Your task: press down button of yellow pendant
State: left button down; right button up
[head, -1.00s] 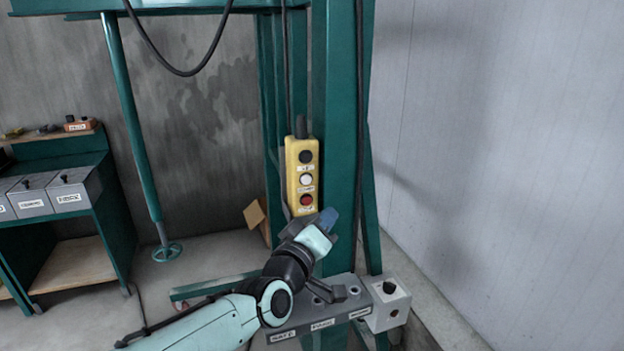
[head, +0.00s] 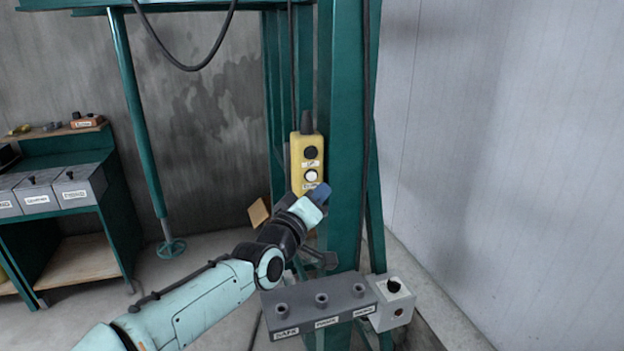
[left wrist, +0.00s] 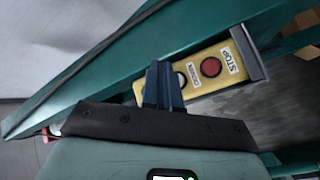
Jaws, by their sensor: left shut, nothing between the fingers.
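The yellow pendant (head: 297,163) hangs upright in front of the green post in the head view. Its black button (head: 311,152) is at the top and its white button (head: 310,176) is below that. My left gripper (head: 322,190), with blue fingers, is shut and empty at the pendant's lower part, hiding the red button there. In the left wrist view, the red button (left wrist: 211,67) shows beside the STOP label. The shut fingers (left wrist: 160,68) overlap the pendant near the label next to the white button (left wrist: 181,79), which they partly cover. I cannot tell whether they touch it.
A green bench with grey boxes (head: 72,187) stands at the left. A cable loops overhead.

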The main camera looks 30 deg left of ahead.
aim_at(311, 176)
pick_arm(q)
jog(key=shift+w+a+b, duration=1)
jog(key=shift+a, duration=0.15)
jog(key=shift+w+a, duration=0.1)
jog(key=shift+w, duration=0.05)
dwell(1.2)
jog(key=shift+w+a, duration=0.15)
jog(key=shift+a, duration=0.05)
